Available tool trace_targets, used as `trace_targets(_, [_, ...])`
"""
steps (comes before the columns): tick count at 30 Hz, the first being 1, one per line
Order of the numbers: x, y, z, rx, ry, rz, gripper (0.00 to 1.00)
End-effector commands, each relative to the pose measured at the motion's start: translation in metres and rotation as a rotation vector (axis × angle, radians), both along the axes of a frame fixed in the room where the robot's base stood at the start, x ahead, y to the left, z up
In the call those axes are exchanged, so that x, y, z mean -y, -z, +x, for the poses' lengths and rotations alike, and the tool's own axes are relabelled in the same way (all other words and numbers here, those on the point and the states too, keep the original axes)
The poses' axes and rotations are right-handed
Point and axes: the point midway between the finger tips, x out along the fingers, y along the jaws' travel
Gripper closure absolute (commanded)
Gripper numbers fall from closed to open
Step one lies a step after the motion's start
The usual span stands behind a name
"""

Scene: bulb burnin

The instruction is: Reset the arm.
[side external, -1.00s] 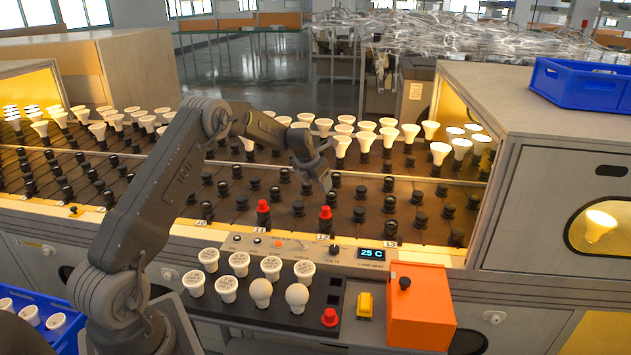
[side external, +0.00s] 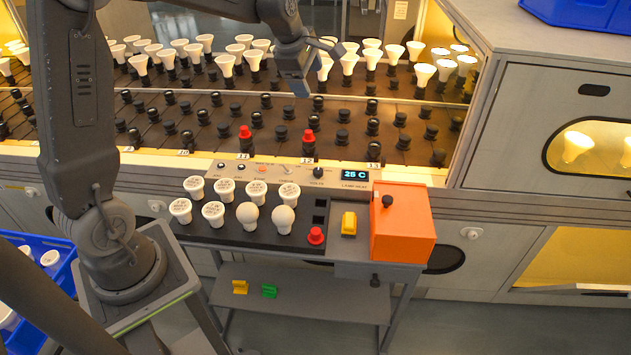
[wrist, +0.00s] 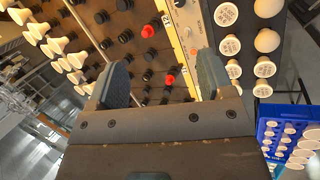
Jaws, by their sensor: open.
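My gripper (side external: 296,78) hangs above the rack of black sockets (side external: 205,135) in the side view, near the rows of white bulbs. In the wrist view my gripper (wrist: 160,78) has its two fingers spread wide with nothing between them. Below the fingers in that view lie the sockets and two red caps (wrist: 169,79). In the side view the two red caps (side external: 245,132) stand on sockets at the front row, by labels 11 and 12. The gripper is apart from the sockets and bulbs.
A dark tray (side external: 160,228) with several white bulbs stands in front of the rack. Beside it are a red button (side external: 316,236), a yellow block (side external: 349,224) and an orange box (side external: 402,225). A display (side external: 355,174) reads 25 C. A blue crate (side external: 62,280) with bulbs is at left.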

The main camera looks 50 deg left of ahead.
Motion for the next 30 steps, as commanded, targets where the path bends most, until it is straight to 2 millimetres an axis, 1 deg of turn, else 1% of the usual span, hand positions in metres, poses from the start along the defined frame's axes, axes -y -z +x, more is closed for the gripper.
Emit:
trace_targets(1, [0.02,-0.016,-0.019,0.002,0.14,0.06,0.26])
trace_targets(2, [0.03,-0.022,-0.03,0.0,0.225,0.095,0.26])
trace_targets(3, [0.043,-0.03,-0.045,-0.002,0.337,0.143,0.26])
trace_targets(5, [0.061,-0.04,-0.069,-0.005,0.505,0.217,0.26])
trace_targets(6, [0.072,-0.044,-0.085,-0.007,0.617,0.267,0.26])
trace_targets(8, [0.088,-0.05,-0.11,-0.01,0.784,0.342,0.26])
trace_targets(9, [0.098,-0.052,-0.127,-0.01,0.894,0.393,0.26])
trace_targets(11, [0.11,-0.053,-0.153,-0.013,1.059,0.47,0.26])
trace_targets(12, [0.118,-0.052,-0.17,-0.014,1.167,0.522,0.26])
trace_targets(15, [0.133,-0.047,-0.208,-0.013,1.419,0.644,0.26])
trace_targets(18, [0.142,-0.039,-0.238,-0.015,1.623,0.749,0.26])
trace_targets(21, [0.147,-0.031,-0.258,-0.017,1.766,0.822,0.26])
trace_targets(24, [0.149,-0.027,-0.269,-0.019,1.845,0.864,0.26])
trace_targets(30, [0.15,-0.025,-0.271,-0.02,1.867,0.875,0.26])
